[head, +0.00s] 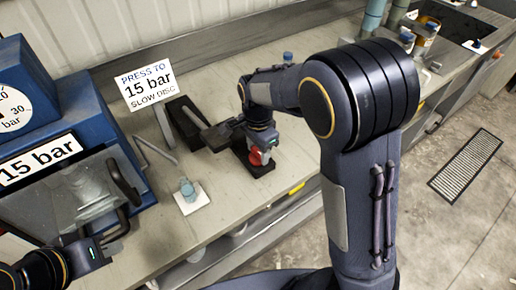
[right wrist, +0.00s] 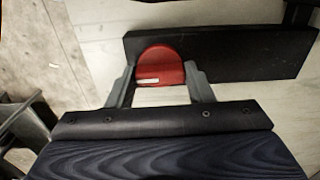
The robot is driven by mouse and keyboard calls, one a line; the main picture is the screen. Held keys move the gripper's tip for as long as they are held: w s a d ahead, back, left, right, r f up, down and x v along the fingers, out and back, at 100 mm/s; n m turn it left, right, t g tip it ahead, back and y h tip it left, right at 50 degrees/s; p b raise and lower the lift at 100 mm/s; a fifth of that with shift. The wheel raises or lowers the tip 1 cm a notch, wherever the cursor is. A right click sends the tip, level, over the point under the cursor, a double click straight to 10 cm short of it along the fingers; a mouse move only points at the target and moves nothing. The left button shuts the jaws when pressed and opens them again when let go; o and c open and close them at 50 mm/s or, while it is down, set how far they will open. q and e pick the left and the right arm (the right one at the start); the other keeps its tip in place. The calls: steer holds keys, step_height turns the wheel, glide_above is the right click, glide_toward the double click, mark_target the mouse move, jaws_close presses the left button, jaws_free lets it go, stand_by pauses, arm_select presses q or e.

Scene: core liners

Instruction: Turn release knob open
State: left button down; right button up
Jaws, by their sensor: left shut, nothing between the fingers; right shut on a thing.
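The red release knob (right wrist: 160,66) sits against a black block (right wrist: 240,50) in the right wrist view, with a short pale mark across its face. My right gripper (right wrist: 160,88) is shut on the knob, one grey finger at each side. In the head view the knob (head: 257,157) shows just below my right gripper, partly covered by it. My left gripper (head: 120,228) is at the lower left, beside the press's dark handle. It is shut with nothing between its fingers; its fingertips are hard to make out.
A blue press (head: 50,95) with a gauge and 15 bar sign stands at the left. A small blue-grey piece (head: 187,188) stands on a white pad (head: 193,203). A black stand (head: 186,122) is behind the knob. My right arm hides part of the bench.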

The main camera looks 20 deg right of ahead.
steer(key=n, duration=0.4)
steer(key=shift+n+p, duration=0.3)
steer(key=shift+n, duration=0.1)
steer(key=n, duration=0.4)
steer(key=shift+n, duration=0.3)
steer(key=n, duration=0.4)
steer(key=shift+n+b, duration=0.35)
steer(key=shift+n, duration=1.75)
steer(key=o, duration=1)
